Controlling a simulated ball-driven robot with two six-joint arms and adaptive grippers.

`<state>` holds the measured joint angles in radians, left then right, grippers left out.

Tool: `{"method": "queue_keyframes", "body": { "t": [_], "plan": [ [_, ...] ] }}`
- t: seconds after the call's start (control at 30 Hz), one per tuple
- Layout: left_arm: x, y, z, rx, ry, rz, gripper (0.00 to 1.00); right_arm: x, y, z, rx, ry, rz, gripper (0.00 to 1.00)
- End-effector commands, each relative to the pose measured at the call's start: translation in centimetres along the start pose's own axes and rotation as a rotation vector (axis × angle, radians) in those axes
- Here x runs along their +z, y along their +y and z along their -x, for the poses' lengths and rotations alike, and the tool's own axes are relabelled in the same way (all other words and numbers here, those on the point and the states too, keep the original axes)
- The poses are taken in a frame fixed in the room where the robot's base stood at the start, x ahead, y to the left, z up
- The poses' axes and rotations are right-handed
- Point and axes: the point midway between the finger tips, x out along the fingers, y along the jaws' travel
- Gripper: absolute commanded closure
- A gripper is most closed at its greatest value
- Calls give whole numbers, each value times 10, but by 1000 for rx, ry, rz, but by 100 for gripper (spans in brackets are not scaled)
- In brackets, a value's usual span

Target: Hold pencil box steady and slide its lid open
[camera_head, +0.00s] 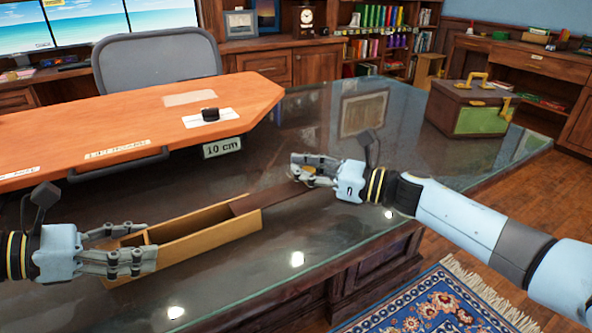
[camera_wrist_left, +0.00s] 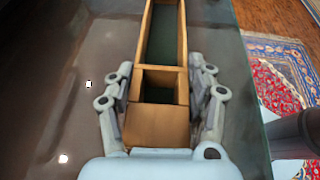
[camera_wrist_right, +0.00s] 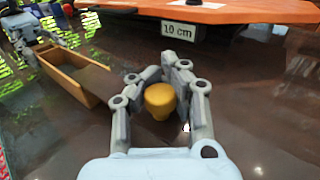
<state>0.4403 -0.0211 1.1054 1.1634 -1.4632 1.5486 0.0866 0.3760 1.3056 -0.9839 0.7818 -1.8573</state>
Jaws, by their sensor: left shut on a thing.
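The long wooden pencil box (camera_head: 205,236) lies on the dark glass table, its inside mostly exposed. Its dark brown lid (camera_head: 262,199) sticks far out past the box's right end, toward my right gripper. My left gripper (camera_head: 112,245) is shut across the box's near end, one finger along each side; the left wrist view shows the box (camera_wrist_left: 162,126) between the fingers. My right gripper (camera_head: 303,170) has its fingers around a yellow knob (camera_wrist_right: 160,98) at the lid's far end. I cannot tell whether they press on it. The lid's end is partly hidden under that gripper.
An orange-topped desk (camera_head: 130,112) with a "10 cm" label (camera_head: 222,148) stands behind the box. A green and brown chest (camera_head: 468,110) sits at the table's right. A patterned rug (camera_head: 440,305) lies on the floor below the front edge. Glass around the box is clear.

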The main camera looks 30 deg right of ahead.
Motion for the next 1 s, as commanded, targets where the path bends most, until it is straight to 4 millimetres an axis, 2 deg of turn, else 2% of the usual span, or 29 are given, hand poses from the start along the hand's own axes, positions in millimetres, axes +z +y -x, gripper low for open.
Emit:
{"method": "queue_keyframes", "body": {
  "t": [0.03,0.1,0.4,0.67,0.77,0.87,1.0],
  "plan": [
    [-4,0,2,4,10,4,90,-1,-1,1,-3,3,1,100],
    [-4,1,2,4,10,4,90,-1,-1,1,-3,3,2,88],
    [-3,0,1,3,7,3,90,0,-1,0,-2,1,1,49],
    [-2,0,1,2,5,2,90,0,0,0,-1,1,1,49],
    [-2,0,1,2,5,2,90,-1,0,7,-1,3,2,49],
    [-2,0,1,2,4,2,90,-2,0,23,-1,6,2,49],
    [-2,0,1,1,3,1,90,-2,0,54,0,7,2,49]
  ]
}}
